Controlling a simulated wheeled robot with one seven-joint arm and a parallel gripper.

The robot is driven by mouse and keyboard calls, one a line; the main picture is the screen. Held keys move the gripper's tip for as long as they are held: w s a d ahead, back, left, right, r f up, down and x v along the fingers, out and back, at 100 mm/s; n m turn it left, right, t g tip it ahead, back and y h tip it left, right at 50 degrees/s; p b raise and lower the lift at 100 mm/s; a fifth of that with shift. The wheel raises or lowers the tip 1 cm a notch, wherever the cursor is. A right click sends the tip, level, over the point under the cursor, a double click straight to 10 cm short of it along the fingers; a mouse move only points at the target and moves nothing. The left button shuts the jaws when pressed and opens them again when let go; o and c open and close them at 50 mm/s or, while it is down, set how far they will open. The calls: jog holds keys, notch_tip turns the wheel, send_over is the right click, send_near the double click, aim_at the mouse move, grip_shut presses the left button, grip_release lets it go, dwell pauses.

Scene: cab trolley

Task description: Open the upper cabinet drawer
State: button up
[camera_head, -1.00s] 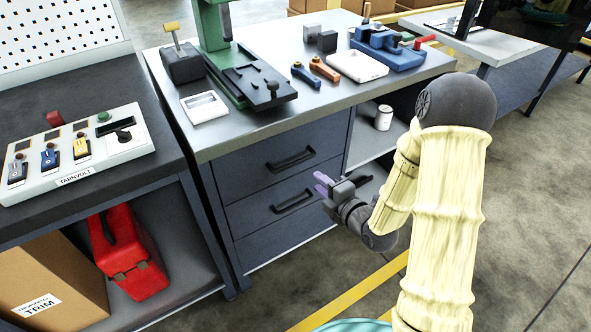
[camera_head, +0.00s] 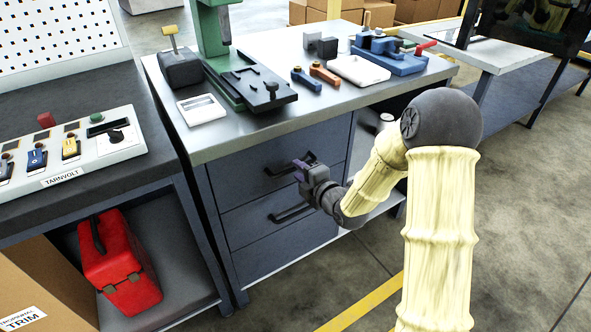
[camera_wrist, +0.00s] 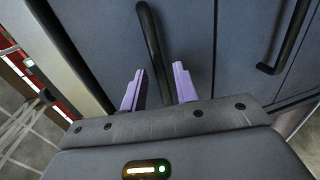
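The cabinet's upper drawer (camera_head: 240,165) has a dark grey front and looks shut. Its black bar handle (camera_head: 276,171) is partly hidden behind my gripper. My gripper (camera_head: 299,167), with purple fingers, is at the right part of this handle. In the wrist view my gripper (camera_wrist: 158,78) is open, and the upper handle (camera_wrist: 152,40) runs between the two fingers in the picture, with gaps on both sides. I cannot tell how deep the bar sits between them. The lower drawer's handle (camera_wrist: 287,40) is off to the right there.
The lower drawer (camera_head: 265,246) is shut, and its handle (camera_head: 290,213) is just below my gripper. The worktop (camera_head: 240,132) overhangs above, carrying a green press and small tools. A red toolbox (camera_head: 118,265) stands on the left bench's shelf. Floor in front is free.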

jog(key=shift+x, duration=1.4)
grip_shut()
jog(key=shift+d, duration=0.1)
